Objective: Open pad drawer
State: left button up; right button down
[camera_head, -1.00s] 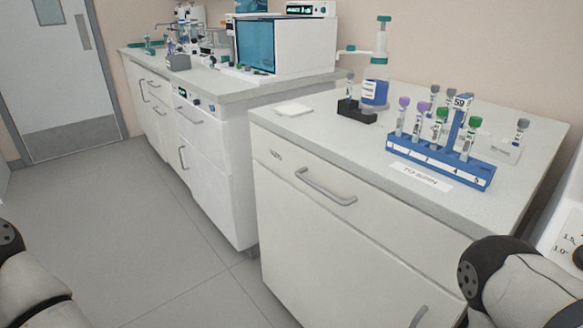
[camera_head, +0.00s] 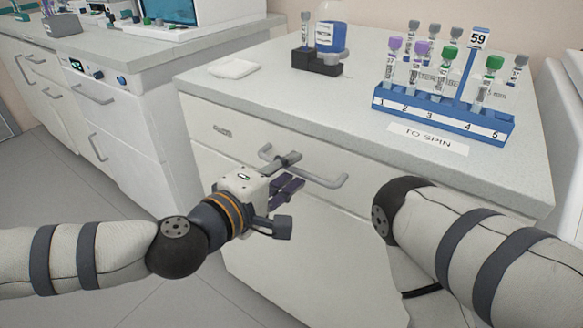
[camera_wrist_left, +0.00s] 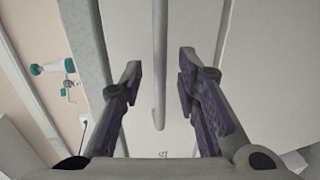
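The drawer (camera_head: 220,150) is the white front under the near counter's top, and it looks shut. A small label, unreadable in the head view, is at its left end. Its grey bar handle (camera_head: 328,182) is partly hidden behind my left gripper (camera_head: 288,192). That gripper is open, with its fingers at the handle. In the left wrist view the handle (camera_wrist_left: 160,60) runs between the two spread dark fingers of the left gripper (camera_wrist_left: 160,72), with a gap on both sides. My right forearm shows at the right, but its gripper is out of view.
On the near counter (camera_head: 240,98) are a blue rack (camera_head: 445,113) of capped tubes, a "TO SPIN" label (camera_head: 428,140), a black holder (camera_head: 316,64) and a white pad (camera_head: 233,68). A second cabinet (camera_head: 110,125) stands to the left. Bare floor (camera_head: 60,190) lies before it.

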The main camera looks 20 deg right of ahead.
pick_arm(q)
jog(key=shift+x, duration=0.85)
jog(key=shift+c, duration=0.4)
grip_shut()
pick_arm(e)
jog(key=shift+a+f, duration=0.1)
jog(key=shift+a, duration=0.05)
